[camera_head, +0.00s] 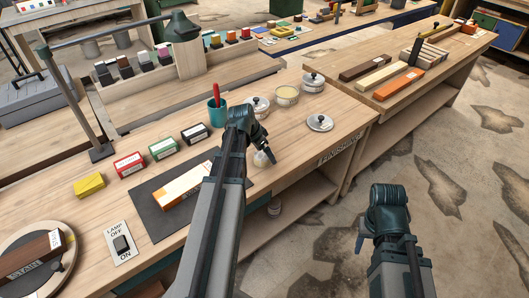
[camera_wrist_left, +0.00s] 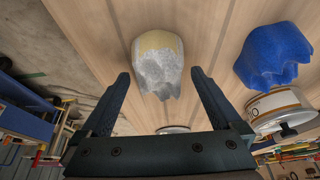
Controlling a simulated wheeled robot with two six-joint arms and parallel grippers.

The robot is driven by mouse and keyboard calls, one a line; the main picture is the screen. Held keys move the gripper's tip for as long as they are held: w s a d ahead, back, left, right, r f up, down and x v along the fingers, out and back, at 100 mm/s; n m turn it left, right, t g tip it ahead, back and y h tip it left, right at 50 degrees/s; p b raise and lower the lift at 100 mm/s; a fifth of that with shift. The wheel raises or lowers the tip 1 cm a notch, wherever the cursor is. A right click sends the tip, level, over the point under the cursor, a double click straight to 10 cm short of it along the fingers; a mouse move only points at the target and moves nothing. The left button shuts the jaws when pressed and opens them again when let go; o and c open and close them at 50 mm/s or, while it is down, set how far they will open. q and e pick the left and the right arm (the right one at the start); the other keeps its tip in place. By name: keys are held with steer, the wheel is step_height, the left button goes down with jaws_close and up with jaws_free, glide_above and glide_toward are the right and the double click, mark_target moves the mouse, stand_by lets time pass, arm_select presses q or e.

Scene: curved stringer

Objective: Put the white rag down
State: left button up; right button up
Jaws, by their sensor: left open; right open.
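The white rag (camera_head: 261,159) lies bunched on the wooden bench near its front edge, with my left gripper (camera_head: 265,147) just above it. In the left wrist view the white rag (camera_wrist_left: 158,72) is a crumpled lump with a pale yellow patch. It sits on the wood in front of and between the open fingers of my left gripper (camera_wrist_left: 160,77), with a gap at each finger. My right gripper (camera_head: 360,240) is open and low over the floor at right, well away from the bench; its wrist hides most of it.
A blue crumpled rag (camera_wrist_left: 272,58) lies beside a labelled tin (camera_wrist_left: 277,110) in the left wrist view. A dark mat (camera_head: 150,215) with a labelled block (camera_head: 183,186) lies left of my left arm.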

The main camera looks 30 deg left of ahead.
arm_select(q)
steer(key=shift+r, duration=0.1)
steer(key=p+v, duration=1.1)
steer(key=v, duration=0.1)
steer(key=shift+s, duration=0.1)
steer(key=s+d+g+y, duration=0.1)
steer(key=s+d, duration=0.3)
steer(key=d, duration=0.6)
steer(key=s+d+f+g+y, duration=0.1)
steer(key=s+d, duration=0.3)
steer(key=d, duration=0.7)
steer(key=s+d+g+y, duration=0.1)
steer(key=s+d, duration=0.3)
steer(key=d, duration=0.7)
steer(key=shift+s+f+n+g, duration=0.3)
steer(key=shift+g, duration=0.4)
